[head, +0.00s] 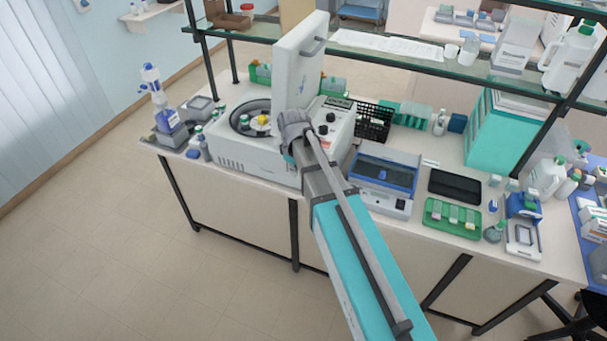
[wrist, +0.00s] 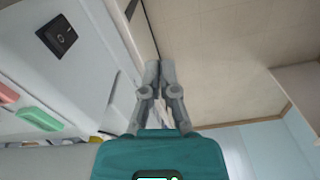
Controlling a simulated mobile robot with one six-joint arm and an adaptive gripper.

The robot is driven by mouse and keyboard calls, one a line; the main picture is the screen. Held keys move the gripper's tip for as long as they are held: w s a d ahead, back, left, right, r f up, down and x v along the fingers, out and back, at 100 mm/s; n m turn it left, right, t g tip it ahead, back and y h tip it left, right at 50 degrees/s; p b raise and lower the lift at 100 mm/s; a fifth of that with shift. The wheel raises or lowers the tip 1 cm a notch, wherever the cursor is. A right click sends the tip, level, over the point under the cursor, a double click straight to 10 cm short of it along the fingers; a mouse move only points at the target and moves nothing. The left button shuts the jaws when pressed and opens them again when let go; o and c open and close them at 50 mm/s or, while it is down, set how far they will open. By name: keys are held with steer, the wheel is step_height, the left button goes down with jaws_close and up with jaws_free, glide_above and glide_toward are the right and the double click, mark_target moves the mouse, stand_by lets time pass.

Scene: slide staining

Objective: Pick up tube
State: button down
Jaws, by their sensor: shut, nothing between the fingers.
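A centrifuge (head: 250,158) stands at the left of the bench with its lid (head: 298,65) raised. In its round bowl, small green-capped tubes (head: 244,121) and a yellow piece (head: 262,120) show in the head view. My arm reaches over the centrifuge's right front, and my gripper is mostly hidden behind my wrist there. In the wrist view my gripper (wrist: 160,66) has its grey fingers together and empty, with floor behind the tips. No tube shows between or near the fingers in that view. A white casing with a black switch (wrist: 57,36) is at the left.
A blue-topped device (head: 383,175) stands right of the centrifuge. A black rack (head: 373,122) is behind it. A green tray (head: 452,217) with several small items and a black tray (head: 455,186) lie farther right. A glass shelf (head: 400,62) runs above the bench. Open floor lies in front.

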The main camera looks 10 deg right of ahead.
steer(key=w+a+r+n+p, duration=0.7)
steer(key=w+a, duration=0.4)
steer(key=a, duration=0.2)
steer(key=shift+w+a+r+n, duration=0.2)
steer(key=shift+r+n, duration=0.4)
steer(key=shift+n, duration=0.5)
